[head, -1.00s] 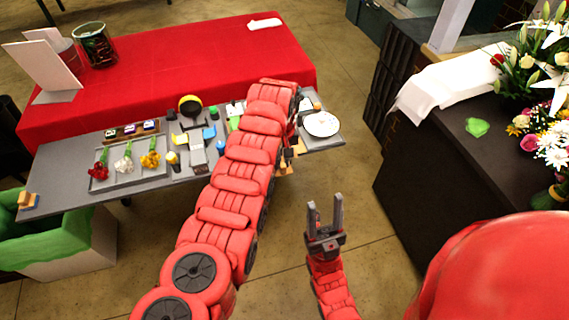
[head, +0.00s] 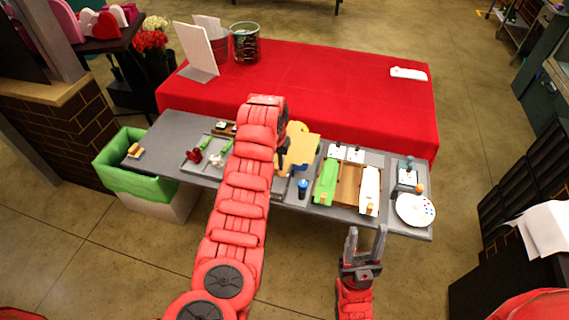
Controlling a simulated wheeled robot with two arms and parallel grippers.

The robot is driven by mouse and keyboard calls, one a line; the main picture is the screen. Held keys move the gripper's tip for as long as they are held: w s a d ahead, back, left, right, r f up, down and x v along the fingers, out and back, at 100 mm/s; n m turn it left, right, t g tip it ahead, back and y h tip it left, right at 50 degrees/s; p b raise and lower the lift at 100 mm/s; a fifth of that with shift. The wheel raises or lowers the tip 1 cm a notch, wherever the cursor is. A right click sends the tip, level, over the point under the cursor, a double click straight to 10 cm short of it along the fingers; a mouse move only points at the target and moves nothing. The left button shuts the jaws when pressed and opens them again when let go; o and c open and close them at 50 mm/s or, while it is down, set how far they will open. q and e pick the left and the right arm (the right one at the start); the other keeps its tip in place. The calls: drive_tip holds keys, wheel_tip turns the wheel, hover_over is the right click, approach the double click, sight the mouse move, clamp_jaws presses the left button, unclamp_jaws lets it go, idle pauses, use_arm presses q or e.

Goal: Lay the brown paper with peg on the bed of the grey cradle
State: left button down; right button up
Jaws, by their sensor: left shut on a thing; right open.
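The brown paper (head: 303,148) is a flat tan sheet, held by my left gripper (head: 283,156) above the middle of the grey table. The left gripper is shut on its left side; my arm hides part of the grip. I cannot make out the peg clearly. The grey cradle (head: 279,188) shows only in part, beneath and just in front of the paper; the arm and the paper hide its bed. The paper appears above the cradle, but I cannot tell whether it touches it. My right gripper (head: 365,244) is open and empty, in front of the table's edge.
A tray with green (head: 326,182) and white (head: 370,190) pieces lies right of the cradle. A dark blue cup (head: 302,188) stands between them. A white plate (head: 415,209) is at the right end. A flower tray (head: 197,170) lies left, partly behind my arm. A red-covered table stands behind.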

use_arm(q)
drive_tip(key=shift+s+a+f, duration=0.1)
drive_tip(key=shift+f, duration=0.45)
wheel_tip(320, 180, down, 5)
drive_tip(key=shift+r+b, duration=0.1)
drive_tip(key=shift+b, duration=0.85)
drive_tip(key=shift+f+b, duration=0.55)
drive_tip(key=shift+f, duration=0.45)
drive_tip(key=shift+f+b, duration=0.25)
drive_tip(key=shift+b, duration=0.1)
drive_tip(key=shift+c, duration=1.5)
unclamp_jaws()
drive_tip(key=shift+r, duration=0.15)
